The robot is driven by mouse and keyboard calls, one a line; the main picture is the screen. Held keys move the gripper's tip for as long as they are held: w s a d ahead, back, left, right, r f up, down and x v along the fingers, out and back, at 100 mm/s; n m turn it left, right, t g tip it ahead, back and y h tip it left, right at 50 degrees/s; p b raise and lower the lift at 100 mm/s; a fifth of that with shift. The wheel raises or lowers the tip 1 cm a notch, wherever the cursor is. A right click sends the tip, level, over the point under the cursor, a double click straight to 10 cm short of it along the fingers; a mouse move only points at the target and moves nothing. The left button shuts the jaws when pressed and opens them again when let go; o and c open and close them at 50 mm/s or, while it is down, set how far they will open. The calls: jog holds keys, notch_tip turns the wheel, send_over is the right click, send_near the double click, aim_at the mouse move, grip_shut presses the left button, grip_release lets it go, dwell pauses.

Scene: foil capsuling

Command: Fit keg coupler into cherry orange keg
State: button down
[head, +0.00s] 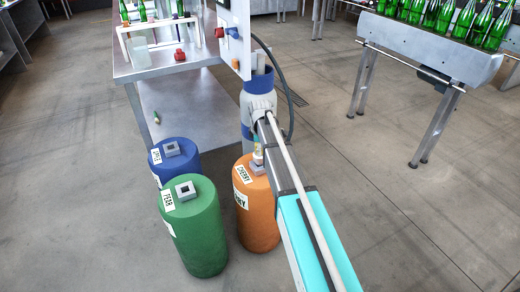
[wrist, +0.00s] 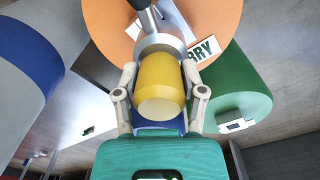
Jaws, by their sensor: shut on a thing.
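The orange keg (head: 258,222) stands on the floor with a cherry label and a grey square fitting (head: 259,169) on top. The keg also fills the top of the wrist view (wrist: 222,18). My gripper (wrist: 160,80) is shut on the keg coupler, a yellow cylinder (wrist: 160,85) with a grey metal collar. In the head view the coupler (head: 257,157) shows as a small upright piece at the keg's top fitting, partly behind my arm. I cannot tell whether it is seated in the fitting or just above it.
A green pear keg (head: 200,235) and a blue apple keg (head: 172,150) stand close to the left of the orange keg. A metal bench (head: 165,65) with bottles is behind. A bottle conveyor (head: 430,50) stands at right.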

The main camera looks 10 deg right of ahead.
jog(key=shift+f+b, duration=0.95)
jog(key=shift+f, duration=0.1)
jog(key=shift+c, duration=0.5)
grip_release()
jog(key=shift+r, duration=0.25)
notch_tip(320, 180, up, 10)
jog(key=p, duration=1)
jog(key=shift+f, duration=0.15)
jog(key=s+a+r+n+p, duration=0.1)
jog(key=s+a, duration=0.6)
jog(key=a, duration=0.5)
jog(key=s+a+n, duration=0.1)
jog(key=s+a, duration=0.7)
jog(key=a, duration=0.4)
jog(key=shift+s+a+r+n+p, duration=0.25)
jog(key=shift+a+r+n+p, duration=0.05)
jog(key=shift+a+r+p, duration=0.1)
